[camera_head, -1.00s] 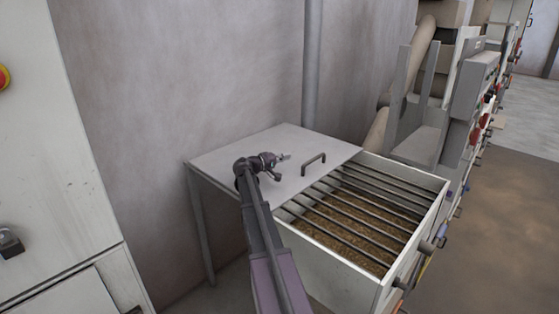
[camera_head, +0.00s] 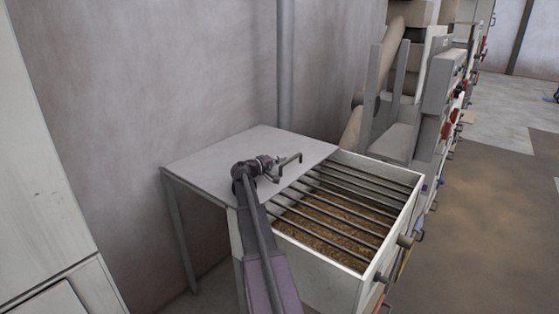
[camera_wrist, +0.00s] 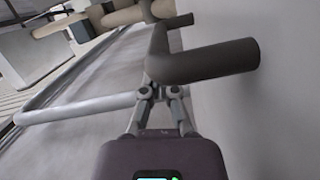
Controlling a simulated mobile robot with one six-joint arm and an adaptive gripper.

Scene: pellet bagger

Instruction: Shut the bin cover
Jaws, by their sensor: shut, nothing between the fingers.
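The bin cover (camera_head: 225,155) is a flat grey panel lying to the left of the bin (camera_head: 310,280). The bin's right part is uncovered, showing brown pellets under dark bars. The cover has a dark bar handle (camera_head: 298,157) near its right edge. My gripper (camera_head: 277,163) is low over the cover, just left of the handle. In the wrist view the handle (camera_wrist: 205,62) is very near, directly ahead of my gripper (camera_wrist: 160,88). The fingers are shut and empty. The handle partly crosses the tips, and I cannot tell whether they touch it.
A grey wall with a vertical pipe (camera_head: 286,70) stands behind the bin. A pale cabinet (camera_head: 40,180) is at the left. Machinery with knobs (camera_head: 440,90) stands behind and to the right. Open floor (camera_head: 480,230) lies at the right.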

